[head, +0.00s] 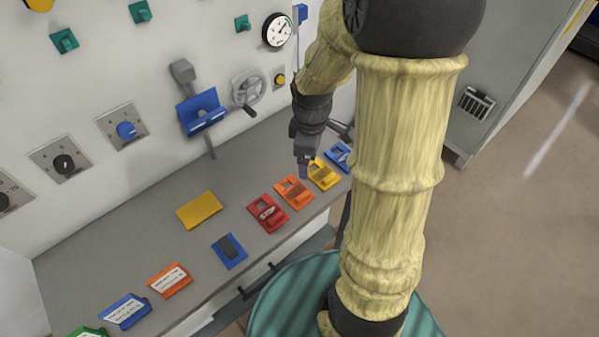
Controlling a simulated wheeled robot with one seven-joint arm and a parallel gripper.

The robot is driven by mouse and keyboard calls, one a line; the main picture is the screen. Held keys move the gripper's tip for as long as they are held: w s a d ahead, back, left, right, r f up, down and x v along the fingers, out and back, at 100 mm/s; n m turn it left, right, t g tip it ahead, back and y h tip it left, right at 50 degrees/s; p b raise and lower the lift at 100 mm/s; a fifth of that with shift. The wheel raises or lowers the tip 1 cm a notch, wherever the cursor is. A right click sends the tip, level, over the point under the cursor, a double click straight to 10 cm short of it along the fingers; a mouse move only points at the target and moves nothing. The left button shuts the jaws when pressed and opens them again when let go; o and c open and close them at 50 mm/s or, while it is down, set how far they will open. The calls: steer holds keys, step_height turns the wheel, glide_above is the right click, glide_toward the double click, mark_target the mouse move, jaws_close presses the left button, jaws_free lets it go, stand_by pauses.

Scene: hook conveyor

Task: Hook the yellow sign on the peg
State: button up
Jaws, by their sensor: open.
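A yellow sign (325,178) with a cutout and a small raised block lies on the grey shelf, between an orange sign (294,193) and a blue sign (338,156). My gripper (303,170) points down just left of the yellow sign, above the gap beside the orange sign. It is open with nothing seen in it; whether it touches a sign I cannot tell. A plain yellow plate (199,210) lies farther left on the shelf. A grey peg-like fitting (183,72) sticks out of the wall panel above a blue bracket (201,111); I cannot tell whether it is the peg.
A red sign (267,214), a blue piece (229,250) and labelled orange (169,279) and blue (125,311) signs lie along the shelf (110,250). A handwheel (247,88), knobs and a gauge (278,31) project from the panel. The shelf's back left is clear.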

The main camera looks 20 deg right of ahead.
steer(key=s+a+r+m+t, duration=0.1)
steer(key=s+a+m, duration=0.4)
steer(key=m, duration=0.6)
steer(key=shift+s+r, duration=0.4)
steer(key=shift+s, duration=0.5)
steer(key=shift+r, duration=0.15)
steer(key=shift+o, duration=0.7)
steer(key=shift+w, duration=0.1)
